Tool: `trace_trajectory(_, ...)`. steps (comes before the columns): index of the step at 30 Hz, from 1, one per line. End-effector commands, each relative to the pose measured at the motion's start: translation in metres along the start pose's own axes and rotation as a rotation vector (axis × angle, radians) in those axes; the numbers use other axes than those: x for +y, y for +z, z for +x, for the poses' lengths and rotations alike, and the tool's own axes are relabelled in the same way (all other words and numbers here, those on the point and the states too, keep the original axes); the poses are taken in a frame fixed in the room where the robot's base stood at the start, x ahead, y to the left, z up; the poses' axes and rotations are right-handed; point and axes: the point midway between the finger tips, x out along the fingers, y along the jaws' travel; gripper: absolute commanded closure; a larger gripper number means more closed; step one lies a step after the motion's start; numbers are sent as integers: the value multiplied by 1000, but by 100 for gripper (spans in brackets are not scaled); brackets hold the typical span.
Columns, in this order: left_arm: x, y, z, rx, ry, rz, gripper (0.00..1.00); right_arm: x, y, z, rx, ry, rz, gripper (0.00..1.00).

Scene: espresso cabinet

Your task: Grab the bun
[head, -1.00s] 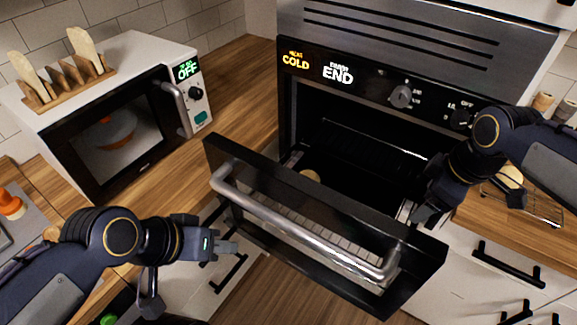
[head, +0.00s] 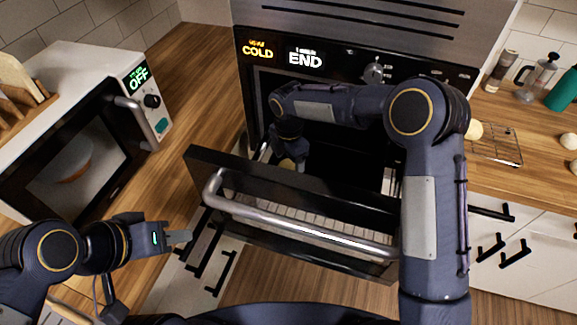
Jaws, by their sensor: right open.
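A small tan bun (head: 287,164) is inside the open oven, behind the door's upper edge and towards the left. My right arm reaches over the door into the oven. My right gripper (head: 294,158) is open and points down right at the bun; its fingers partly cover it, and I cannot tell whether they touch it. My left gripper (head: 180,238) is held in front of the counter, left of the oven door, away from the bun. Its fingers are too small to tell whether they are open or shut.
The oven door (head: 200,165) hangs partly open, with a thick bar handle (head: 300,229) across it. A microwave (head: 75,125) stands at the left. Round pale items and a wire rack (head: 497,150) are on the right counter, near a press (head: 537,78) and a green bottle (head: 563,92).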

Motion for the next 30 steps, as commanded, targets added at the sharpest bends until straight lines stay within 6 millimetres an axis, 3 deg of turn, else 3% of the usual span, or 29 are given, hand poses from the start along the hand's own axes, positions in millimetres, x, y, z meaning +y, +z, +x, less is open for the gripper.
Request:
trace_trajectory(6, 3, -4, -7, 0, 0, 0, 64, -1, 0, 23, 0, -1, 1, 27)
trace_trajectory(13, 3, -3, -6, 0, 0, 0, 64, 0, 0, 25, 0, 1, 2, 27)
trace_trajectory(21, 3, -3, -6, 0, 0, 0, 64, 0, 0, 24, 0, 1, 2, 61)
trace_trajectory(30, 3, -3, -6, 0, 0, 0, 64, 0, 0, 22, 0, 2, 2, 61)
